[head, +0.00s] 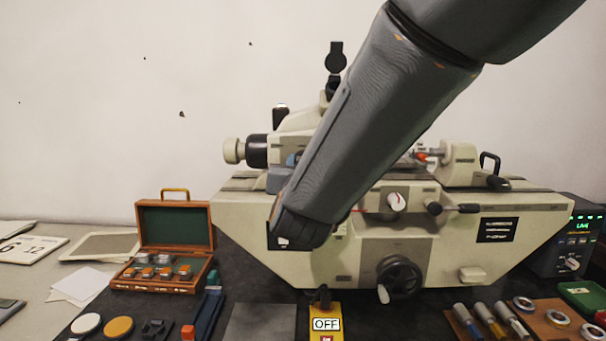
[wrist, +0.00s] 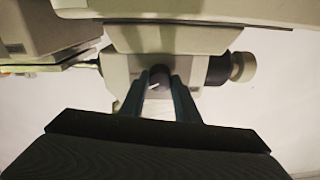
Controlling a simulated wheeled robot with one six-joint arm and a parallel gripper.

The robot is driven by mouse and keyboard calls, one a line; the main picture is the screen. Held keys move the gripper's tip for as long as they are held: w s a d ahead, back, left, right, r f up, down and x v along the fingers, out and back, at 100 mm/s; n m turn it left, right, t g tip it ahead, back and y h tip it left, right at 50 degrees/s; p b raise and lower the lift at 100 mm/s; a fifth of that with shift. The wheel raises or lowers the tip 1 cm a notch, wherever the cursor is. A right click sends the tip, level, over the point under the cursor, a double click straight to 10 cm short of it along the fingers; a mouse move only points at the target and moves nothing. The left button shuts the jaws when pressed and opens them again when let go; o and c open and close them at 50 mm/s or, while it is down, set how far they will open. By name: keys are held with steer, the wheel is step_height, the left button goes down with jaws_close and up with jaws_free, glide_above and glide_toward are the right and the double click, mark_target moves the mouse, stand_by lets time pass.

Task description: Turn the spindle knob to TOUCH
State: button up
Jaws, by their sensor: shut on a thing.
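In the wrist view, my gripper (wrist: 162,88) has its two fingers on either side of a small dark round knob (wrist: 158,73), shut on it. The knob carries a short white mark on its face and sits on the cream machine body (wrist: 118,68); I take it for the spindle knob. No TOUCH label is readable in either view. In the head view, my arm crosses the cream machine (head: 480,205) and hides the gripper and this knob. A white round knob with a red mark (head: 396,202) shows on the machine front, right of my arm.
A black handwheel (head: 399,277) is low on the machine front. A yellow block marked OFF (head: 325,322) stands before it. An open wooden case (head: 205,232) is left; a control box with a green display (head: 570,245) is right. Several handled tools and rings lie front right.

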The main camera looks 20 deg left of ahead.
steer(key=m+b, duration=0.4)
steer(key=m, duration=0.1)
steer(key=shift+f, duration=0.1)
steer(key=shift+m, duration=0.4)
steer(key=o, duration=1)
steer(key=shift+h, duration=0.3)
steer(key=shift+o, duration=0.2)
steer(key=b+v, duration=0.1)
steer(key=v, duration=0.6)
steer(key=shift+s, duration=0.4)
